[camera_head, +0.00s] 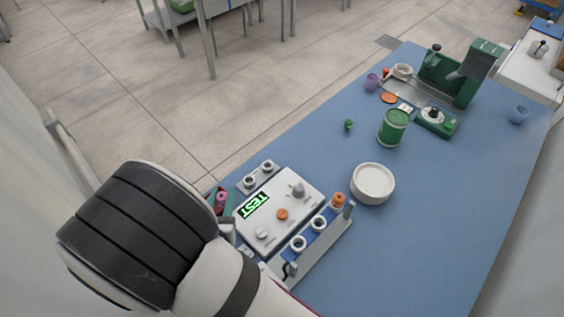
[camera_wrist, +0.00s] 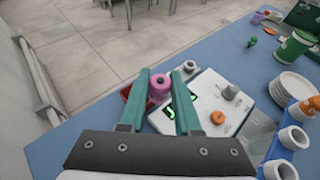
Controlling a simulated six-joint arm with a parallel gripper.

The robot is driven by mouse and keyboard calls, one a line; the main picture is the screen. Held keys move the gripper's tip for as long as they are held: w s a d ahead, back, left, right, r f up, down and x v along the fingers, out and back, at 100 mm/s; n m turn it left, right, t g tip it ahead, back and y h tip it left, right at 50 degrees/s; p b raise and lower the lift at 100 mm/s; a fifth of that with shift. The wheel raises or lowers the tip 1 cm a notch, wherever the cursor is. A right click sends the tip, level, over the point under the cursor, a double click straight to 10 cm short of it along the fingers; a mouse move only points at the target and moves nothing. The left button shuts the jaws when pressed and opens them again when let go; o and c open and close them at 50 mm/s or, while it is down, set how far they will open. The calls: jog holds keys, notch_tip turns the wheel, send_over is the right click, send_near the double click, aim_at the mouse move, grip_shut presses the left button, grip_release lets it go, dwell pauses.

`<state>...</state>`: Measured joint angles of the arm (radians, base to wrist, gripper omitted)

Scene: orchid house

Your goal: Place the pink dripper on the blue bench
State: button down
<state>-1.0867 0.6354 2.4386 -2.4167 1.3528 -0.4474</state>
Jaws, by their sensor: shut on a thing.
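In the head view the pink dripper (camera_head: 221,198) shows just past my arm, beside the left side of the white control box. My gripper is mostly hidden behind my arm there. The blue bench (camera_head: 440,220) runs from the lower middle to the upper right, with bare surface on its right side.
A white box (camera_head: 280,205) with a green "TEST" display stands close to my gripper. A dark red tray (camera_wrist: 137,108) lies by the dripper. White dishes (camera_head: 373,184), a green tin (camera_head: 393,128) and a green press (camera_head: 455,75) stand farther along. The bench front right is clear.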

jog(key=s+a+f, duration=0.1)
jog(key=a+f, duration=0.1)
jog(key=a, duration=0.1)
jog(key=s+a+f, duration=0.1)
jog(key=a+f, duration=0.1)
jog(key=a, duration=0.1)
jog(key=s+a+f, duration=0.1)
jog(key=a+f, duration=0.1)
jog(key=a, duration=0.2)
jog(key=shift+s+f, duration=0.15)
jog(key=shift+f, duration=0.05)
jog(key=f, duration=0.2)
jog(key=a+f, duration=0.1)
jog(key=shift+s+f, duration=0.15)
jog(key=shift+f, duration=0.6)
jog(key=shift+f, duration=0.2)
jog(key=c, duration=0.6)
grip_release()
